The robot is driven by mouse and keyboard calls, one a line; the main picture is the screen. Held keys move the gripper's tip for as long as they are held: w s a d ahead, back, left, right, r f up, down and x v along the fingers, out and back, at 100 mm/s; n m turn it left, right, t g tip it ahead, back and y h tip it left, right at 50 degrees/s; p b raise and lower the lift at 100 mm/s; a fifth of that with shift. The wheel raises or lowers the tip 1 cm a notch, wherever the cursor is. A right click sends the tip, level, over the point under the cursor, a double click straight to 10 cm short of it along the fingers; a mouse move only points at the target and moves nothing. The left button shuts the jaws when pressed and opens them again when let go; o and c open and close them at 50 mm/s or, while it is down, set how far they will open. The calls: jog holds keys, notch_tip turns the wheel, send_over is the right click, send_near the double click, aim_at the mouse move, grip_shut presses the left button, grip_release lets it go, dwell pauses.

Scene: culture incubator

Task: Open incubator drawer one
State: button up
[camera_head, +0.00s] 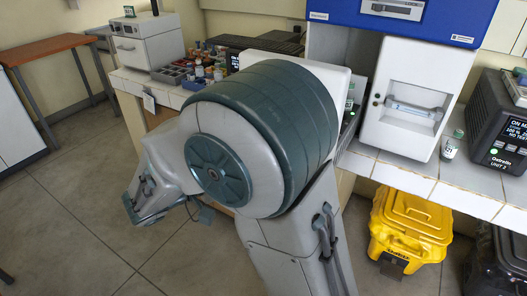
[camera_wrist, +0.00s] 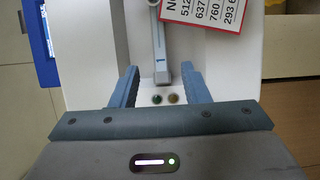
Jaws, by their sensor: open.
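The incubator (camera_head: 395,58) has a blue top and white front on the bench at the upper right of the head view. Its visible drawer front has a grey bar handle (camera_head: 415,108), and it looks closed. In the wrist view, my gripper (camera_wrist: 158,88) is open and empty. Its two blue-grey fingers stand either side of the near end of a grey bar handle (camera_wrist: 159,45) on a white front (camera_wrist: 95,40). Two small round buttons (camera_wrist: 165,98) show between the fingers. My arm hides the incubator's left part in the head view.
A red-edged card with numbers (camera_wrist: 203,12) overlaps the white front. A capped bottle (camera_head: 451,146) and a dark display unit (camera_head: 502,125) stand right of the incubator. A yellow case (camera_head: 410,225) sits below the bench. Open floor (camera_head: 60,220) lies left.

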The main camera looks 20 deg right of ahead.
jog(key=v, duration=0.3)
jog(key=shift+s+a, duration=0.1)
jog(key=shift+a, duration=0.15)
jog(key=s+d+f+m+g+y+p, duration=0.1)
jog(key=s+d+f+g+y+p, duration=0.1)
jog(key=s+d+g+y, duration=0.6)
jog(key=shift+s+a+m+t+y+p, duration=0.25)
jog(key=shift+s+m+t+y+p, duration=0.3)
jog(key=shift+t+y, duration=0.7)
jog(key=shift+s+a+m+t+y+p, duration=0.3)
jog(key=shift+s+t+y+p, duration=0.35)
jog(key=shift+y, duration=1.15)
jog(key=shift+s+a+m+t+y+p, duration=0.25)
jog(key=shift+s+m+t+y+p, duration=0.5)
jog(key=shift+y, duration=0.8)
jog(key=shift+w+n, duration=0.2)
jog(key=shift+n, duration=0.1)
